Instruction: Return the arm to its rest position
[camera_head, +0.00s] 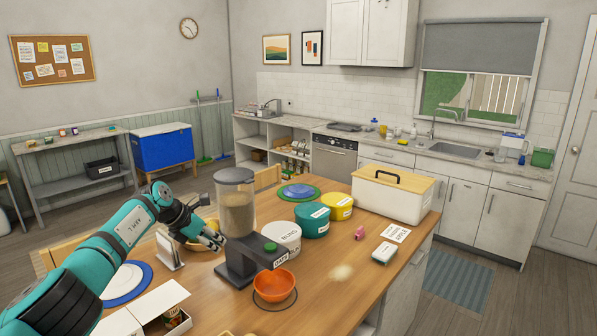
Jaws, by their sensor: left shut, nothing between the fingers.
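My left arm, teal and black, comes in from the lower left and reaches over the wooden table. My left gripper (213,237) is shut and empty, just left of the food dispenser. The dispenser (237,215) has a dark base and a clear hopper with tan contents. An orange bowl (274,284) sits under its spout on a dark ring. A yellow bowl (199,232) is partly hidden behind the gripper. My right gripper is not in view.
White, green and yellow round tins (338,206) and a white bin with a wooden lid (391,195) stand on the table. A blue-rimmed plate (127,284) and an open white box (150,308) lie near my arm.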

